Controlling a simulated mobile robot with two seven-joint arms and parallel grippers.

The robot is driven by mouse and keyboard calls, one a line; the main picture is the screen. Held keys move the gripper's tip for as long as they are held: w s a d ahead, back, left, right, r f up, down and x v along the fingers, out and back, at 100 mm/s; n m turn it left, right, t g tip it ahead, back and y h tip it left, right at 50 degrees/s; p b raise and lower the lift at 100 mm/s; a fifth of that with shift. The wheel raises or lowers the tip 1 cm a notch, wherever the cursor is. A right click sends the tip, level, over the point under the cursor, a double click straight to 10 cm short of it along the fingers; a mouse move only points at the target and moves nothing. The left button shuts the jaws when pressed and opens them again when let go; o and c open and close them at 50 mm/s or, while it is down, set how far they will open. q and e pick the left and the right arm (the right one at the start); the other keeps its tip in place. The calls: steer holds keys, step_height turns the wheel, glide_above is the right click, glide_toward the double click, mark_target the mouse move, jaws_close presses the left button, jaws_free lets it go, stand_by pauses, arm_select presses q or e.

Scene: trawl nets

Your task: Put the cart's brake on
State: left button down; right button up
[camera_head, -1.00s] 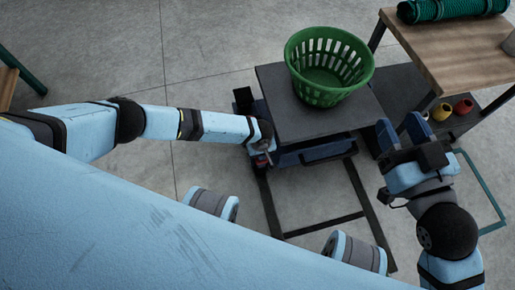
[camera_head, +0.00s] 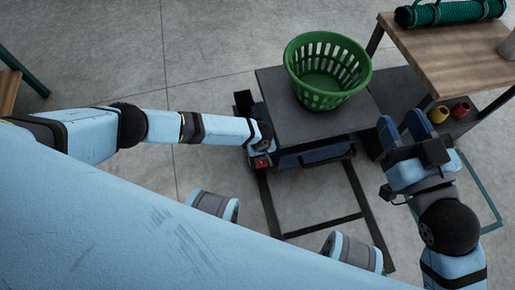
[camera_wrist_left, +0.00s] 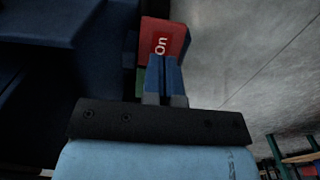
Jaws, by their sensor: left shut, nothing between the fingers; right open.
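The cart (camera_head: 300,122) has a dark flat top and carries a green slotted basket (camera_head: 327,72). At the cart's left front corner is a small red brake piece (camera_head: 261,162). In the left wrist view the red piece (camera_wrist_left: 165,36) reads "On", with a strip of green (camera_wrist_left: 140,82) below it. My left gripper (camera_wrist_left: 164,62) is shut and empty, its fingertips at the red piece's lower edge; I cannot tell if they touch. In the head view my left wrist mostly hides its fingers. My right gripper (camera_head: 403,126) is open and empty, right of the cart.
A wooden table (camera_head: 455,55) with a green net roll (camera_head: 450,11) stands at the upper right. Yellow (camera_head: 440,113) and red (camera_head: 460,109) containers sit on its lower shelf. Grey floor (camera_head: 215,45) is clear left of the cart.

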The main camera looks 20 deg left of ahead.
arm_select(q)
steer(key=shift+r+p, duration=0.75)
steer(key=shift+r, duration=0.2)
steer(key=shift+r+p, duration=0.95)
steer(key=shift+p, duration=0.1)
steer(key=shift+r+p, duration=0.65)
steer(key=shift+p, duration=0.15)
steer(key=shift+r, duration=0.1)
arm_select(e)
steer(key=s+m, duration=0.1)
steer(key=s+a+m, duration=0.1)
steer(key=s+r+m, duration=0.1)
steer(key=shift+a+m+g+h, duration=0.15)
steer(key=shift+m+g+h, duration=0.15)
steer(key=shift+g+h, duration=0.1)
steer(key=shift+w+r, duration=0.1)
steer(key=shift+r, duration=0.15)
arm_select(q)
steer(key=shift+s, duration=0.15)
